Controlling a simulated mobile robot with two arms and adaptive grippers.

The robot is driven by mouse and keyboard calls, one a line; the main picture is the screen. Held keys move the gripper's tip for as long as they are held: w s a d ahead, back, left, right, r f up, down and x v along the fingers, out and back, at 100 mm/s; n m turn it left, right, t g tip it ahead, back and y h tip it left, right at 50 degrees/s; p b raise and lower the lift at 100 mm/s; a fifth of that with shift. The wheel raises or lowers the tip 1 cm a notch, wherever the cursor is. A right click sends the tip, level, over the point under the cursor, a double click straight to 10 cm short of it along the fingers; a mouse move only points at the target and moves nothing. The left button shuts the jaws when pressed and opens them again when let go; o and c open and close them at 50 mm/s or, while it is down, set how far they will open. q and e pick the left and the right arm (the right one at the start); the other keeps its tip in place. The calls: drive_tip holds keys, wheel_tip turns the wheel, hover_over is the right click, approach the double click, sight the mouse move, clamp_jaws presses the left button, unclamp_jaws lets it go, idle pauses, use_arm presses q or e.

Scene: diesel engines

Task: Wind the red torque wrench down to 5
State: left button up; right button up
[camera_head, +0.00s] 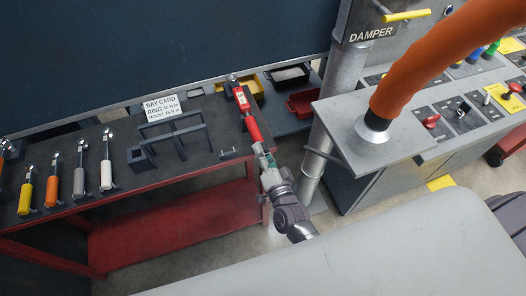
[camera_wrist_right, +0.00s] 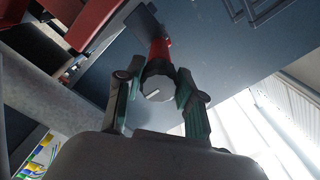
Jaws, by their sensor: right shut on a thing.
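The red torque wrench (camera_head: 246,108) lies along the right end of the dark bench top, its head away from me and its handle end towards me. A small pale label shows on its shaft. My right gripper (camera_head: 265,158) is at the handle end. In the right wrist view my right gripper (camera_wrist_right: 158,92) has its two fingers on either side of the wrench's round grey end knob (camera_wrist_right: 158,85), which bears a white mark. The red handle (camera_wrist_right: 160,50) runs on beyond it. The setting cannot be read. My left gripper is not in view.
A bay card (camera_head: 162,107) and black frame (camera_head: 178,133) are mid-bench. Yellow, black and red bins (camera_head: 305,103) are behind. A metal post (camera_head: 322,150) and control console (camera_head: 440,120) are close right.

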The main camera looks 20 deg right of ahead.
drive_tip(key=o, duration=1.1)
drive_tip(key=shift+o, duration=0.2)
drive_tip(key=s, duration=1.2)
drive_tip(key=shift+d, duration=0.2)
